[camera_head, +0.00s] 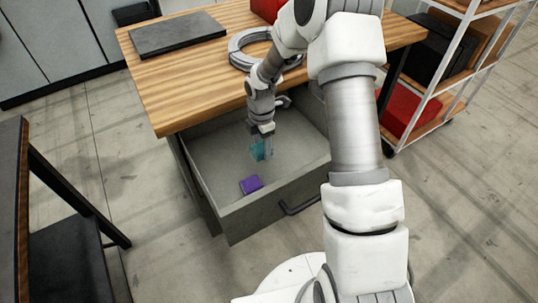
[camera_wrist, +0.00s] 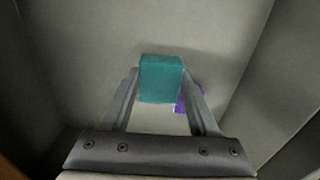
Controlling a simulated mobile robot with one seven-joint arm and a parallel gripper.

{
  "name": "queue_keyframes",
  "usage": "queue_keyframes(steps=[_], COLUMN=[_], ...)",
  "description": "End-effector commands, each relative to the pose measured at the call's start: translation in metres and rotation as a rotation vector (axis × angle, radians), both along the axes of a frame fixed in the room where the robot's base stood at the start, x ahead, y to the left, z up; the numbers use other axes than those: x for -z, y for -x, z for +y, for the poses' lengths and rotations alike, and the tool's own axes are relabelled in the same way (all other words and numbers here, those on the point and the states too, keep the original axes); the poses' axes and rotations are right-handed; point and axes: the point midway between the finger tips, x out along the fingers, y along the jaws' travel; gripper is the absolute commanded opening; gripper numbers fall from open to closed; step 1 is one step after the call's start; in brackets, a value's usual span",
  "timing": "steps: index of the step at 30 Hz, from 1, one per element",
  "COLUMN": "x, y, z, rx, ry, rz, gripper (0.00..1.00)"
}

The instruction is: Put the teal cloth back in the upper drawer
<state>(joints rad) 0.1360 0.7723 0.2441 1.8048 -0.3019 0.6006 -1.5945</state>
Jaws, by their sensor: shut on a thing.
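The teal cloth (camera_head: 257,151) is a small folded block inside the open upper drawer (camera_head: 232,228) of the wooden-topped desk. In the wrist view the teal cloth (camera_wrist: 161,78) sits between the two fingers. My gripper (camera_head: 262,150) reaches down into the drawer and is shut on the cloth; in the wrist view my gripper (camera_wrist: 160,98) shows a finger on either side of it. I cannot tell whether the cloth touches the drawer floor. A purple block (camera_head: 251,185) lies on the drawer floor nearer the front; it is partly hidden behind a finger in the wrist view (camera_wrist: 186,102).
The desk top (camera_head: 190,75) overhangs the drawer's back. On it are a dark flat panel (camera_head: 177,34), a grey ring (camera_head: 240,50) and a red object (camera_head: 267,9). A shelf rack (camera_head: 436,95) stands right, a dark chair (camera_head: 65,250) left. The drawer floor's left side is clear.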

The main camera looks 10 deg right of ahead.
Motion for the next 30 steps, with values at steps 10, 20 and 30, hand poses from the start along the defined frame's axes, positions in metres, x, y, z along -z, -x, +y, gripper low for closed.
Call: queue_keyframes(steps=[10,20,30], x=[0.023,0.057,0.059], y=[-0.013,-0.013,-0.013], z=[-0.025,-0.024,-0.024], rx=[0.001,0.001,0.001], ry=[0.0,0.001,0.0], rz=[0.001,-0.001,0.0], gripper=[0.17,0.17,0.69])
